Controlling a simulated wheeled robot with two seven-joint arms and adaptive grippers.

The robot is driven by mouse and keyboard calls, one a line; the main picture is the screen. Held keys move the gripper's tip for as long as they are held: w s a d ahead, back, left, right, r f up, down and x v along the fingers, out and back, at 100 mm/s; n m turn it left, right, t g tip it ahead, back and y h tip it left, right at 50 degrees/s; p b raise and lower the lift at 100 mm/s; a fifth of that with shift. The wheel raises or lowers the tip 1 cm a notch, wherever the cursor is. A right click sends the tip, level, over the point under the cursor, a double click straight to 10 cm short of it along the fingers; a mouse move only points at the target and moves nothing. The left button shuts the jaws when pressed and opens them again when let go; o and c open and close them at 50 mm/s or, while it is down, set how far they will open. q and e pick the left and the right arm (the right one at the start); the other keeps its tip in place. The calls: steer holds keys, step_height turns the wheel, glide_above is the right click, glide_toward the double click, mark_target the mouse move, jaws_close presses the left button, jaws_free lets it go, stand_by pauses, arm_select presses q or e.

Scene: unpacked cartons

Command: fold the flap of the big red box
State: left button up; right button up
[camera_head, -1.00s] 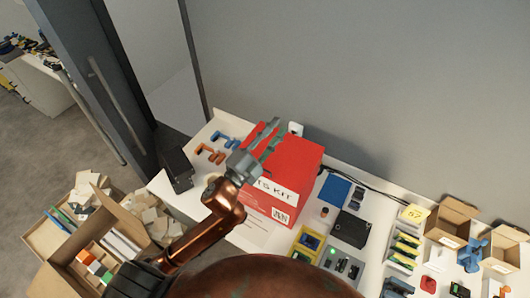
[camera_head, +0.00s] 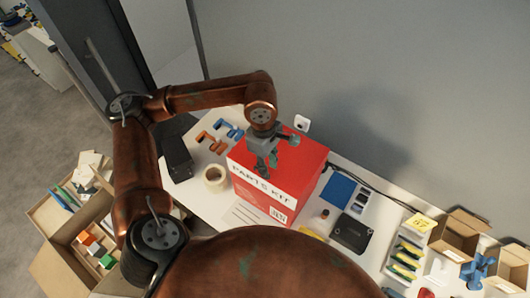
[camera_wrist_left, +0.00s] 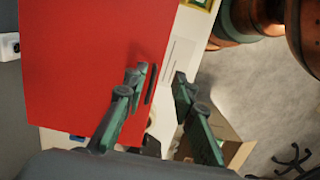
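The big red box (camera_head: 305,165) stands on the white table with its "PARTS KIT" label on the near face. Its top looks flat and closed over; I cannot make out a separate raised flap. In the left wrist view a broad red panel of the box (camera_wrist_left: 85,60) fills the left half, with a dark slot near its right edge. My left gripper (camera_head: 266,170) is over the box's near top edge. In the left wrist view its green fingers (camera_wrist_left: 160,77) are apart and empty, one over the red panel, the other beyond its edge. Contact is unclear. My right gripper is out of view.
A tape roll (camera_head: 214,178) and a black box (camera_head: 177,158) stand left of the red box. Orange and blue clamps (camera_head: 213,142) lie behind them. A blue pad (camera_head: 339,189) and a black case (camera_head: 351,232) lie to the right. A white wall device (camera_head: 302,123) is behind.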

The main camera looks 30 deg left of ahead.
arm_select(q)
steer(key=a, duration=0.2)
steer(key=w+a+y, duration=0.1)
steer(key=shift+r, duration=0.3)
steer(key=shift+f, duration=0.15)
steer(key=shift+f+b, duration=0.5)
steer(key=shift+f, duration=0.7)
steer(key=shift+f+b, duration=0.35)
steer(key=shift+f, duration=0.7)
steer(key=shift+f+b, duration=0.85)
steer(key=shift+b, duration=0.1)
steer(key=shift+c, duration=0.2)
